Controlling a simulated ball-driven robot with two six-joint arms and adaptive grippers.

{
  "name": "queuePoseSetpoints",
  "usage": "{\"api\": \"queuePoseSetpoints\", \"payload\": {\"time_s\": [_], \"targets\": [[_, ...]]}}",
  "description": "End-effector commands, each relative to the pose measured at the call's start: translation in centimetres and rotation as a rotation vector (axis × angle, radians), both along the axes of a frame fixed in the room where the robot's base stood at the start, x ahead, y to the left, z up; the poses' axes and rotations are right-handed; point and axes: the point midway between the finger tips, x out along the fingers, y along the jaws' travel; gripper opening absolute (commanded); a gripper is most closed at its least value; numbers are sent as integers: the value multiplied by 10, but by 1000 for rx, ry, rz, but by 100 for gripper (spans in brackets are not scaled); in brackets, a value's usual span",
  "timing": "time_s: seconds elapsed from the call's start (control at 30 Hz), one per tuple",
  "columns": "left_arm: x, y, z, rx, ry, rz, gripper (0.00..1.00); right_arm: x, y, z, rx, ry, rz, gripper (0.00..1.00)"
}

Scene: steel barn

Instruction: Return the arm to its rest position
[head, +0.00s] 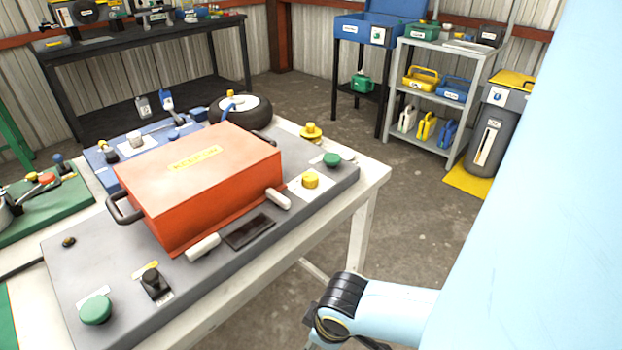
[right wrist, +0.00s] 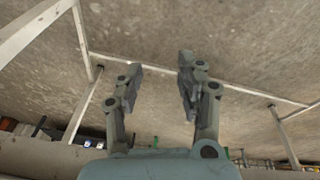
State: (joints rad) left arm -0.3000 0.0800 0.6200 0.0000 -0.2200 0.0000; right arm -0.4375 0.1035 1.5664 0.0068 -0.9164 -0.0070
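My right arm (head: 530,190) fills the right side of the head view as a large light-blue link, with a second light-blue link and a black joint (head: 342,294) at the bottom, off the table's right edge. My right gripper (right wrist: 160,78) shows in the right wrist view. Its two grey fingers stand apart with nothing between them, over bare concrete floor. The gripper itself does not show in the head view. My left arm and gripper are not in view.
A white-framed table (head: 371,182) holds a grey panel (head: 70,262) with a red-orange box (head: 200,175), green and yellow knobs and a black switch. A grey shelf (head: 432,92) and a dark bin (head: 490,135) stand behind at right. Floor (head: 420,240) between is clear.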

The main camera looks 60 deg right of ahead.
Motion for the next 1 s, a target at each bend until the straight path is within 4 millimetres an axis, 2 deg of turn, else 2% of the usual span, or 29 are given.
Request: {"api": "queuePoseSetpoints", "payload": {"time_s": [0.13, 0.77, 0.83, 0.87, 0.97, 1.0], "targets": [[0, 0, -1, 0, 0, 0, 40, -2, 0, -6, 0, 1, -1, 38], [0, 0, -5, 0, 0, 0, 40, 0, 0, -8, 1, -2, -2, 38], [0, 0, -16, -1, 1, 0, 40, 5, 0, -21, 2, -2, -4, 38], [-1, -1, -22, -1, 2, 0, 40, -1, 0, -35, 1, 19, -6, 38], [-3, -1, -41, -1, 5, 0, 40, -29, -3, -91, 1, 87, -17, 38], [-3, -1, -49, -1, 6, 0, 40, -45, -5, -117, 1, 110, -22, 38]]}}
